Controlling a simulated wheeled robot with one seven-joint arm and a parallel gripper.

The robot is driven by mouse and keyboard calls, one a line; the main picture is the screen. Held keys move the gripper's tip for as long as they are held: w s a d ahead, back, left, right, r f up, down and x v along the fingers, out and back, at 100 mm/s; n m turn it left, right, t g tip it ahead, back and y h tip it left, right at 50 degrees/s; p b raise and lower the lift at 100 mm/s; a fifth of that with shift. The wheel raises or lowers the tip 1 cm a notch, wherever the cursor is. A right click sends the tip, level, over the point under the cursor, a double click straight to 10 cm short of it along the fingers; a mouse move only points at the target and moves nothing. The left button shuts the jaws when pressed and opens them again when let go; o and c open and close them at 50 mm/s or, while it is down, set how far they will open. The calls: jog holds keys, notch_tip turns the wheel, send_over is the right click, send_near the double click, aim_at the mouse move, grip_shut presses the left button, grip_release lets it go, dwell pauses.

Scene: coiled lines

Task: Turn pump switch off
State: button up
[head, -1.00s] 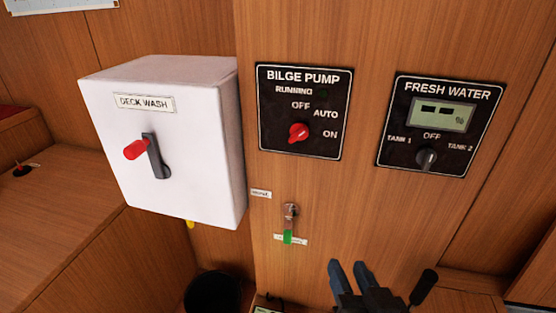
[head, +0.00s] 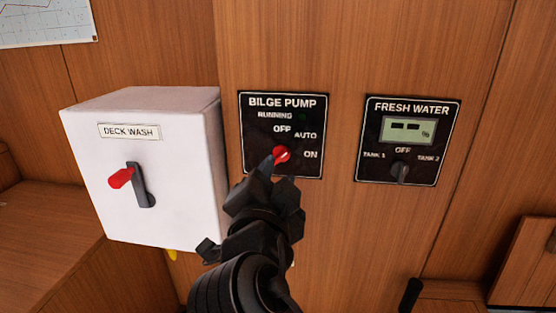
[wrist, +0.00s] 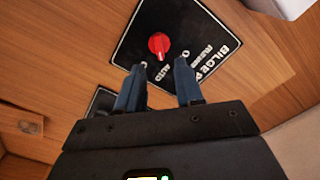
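The black bilge pump panel (head: 256,134) is on the wooden wall, with OFF, AUTO and ON labels around a red knob (head: 282,155). The knob's pale mark appears to point right, toward ON. My gripper (head: 270,163) is just below and left of the knob in the head view, overlapping the panel's lower edge. In the wrist view, the gripper's two blue fingers (wrist: 158,66) are apart with nothing between them. The red knob (wrist: 159,45) shows just beyond the fingertips, roughly centred on the gap. Contact is not visible.
A white deck wash box (head: 180,125) with a red-handled lever (head: 140,184) juts out on the left. The fresh water panel (head: 408,140) with a dark knob (head: 400,173) is on the right. Bare wall lies between the two panels.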

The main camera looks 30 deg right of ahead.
aim_at(282, 157)
jog(key=p+x, duration=0.1)
jog(key=x, duration=0.5)
grip_shut()
dwell(0.4)
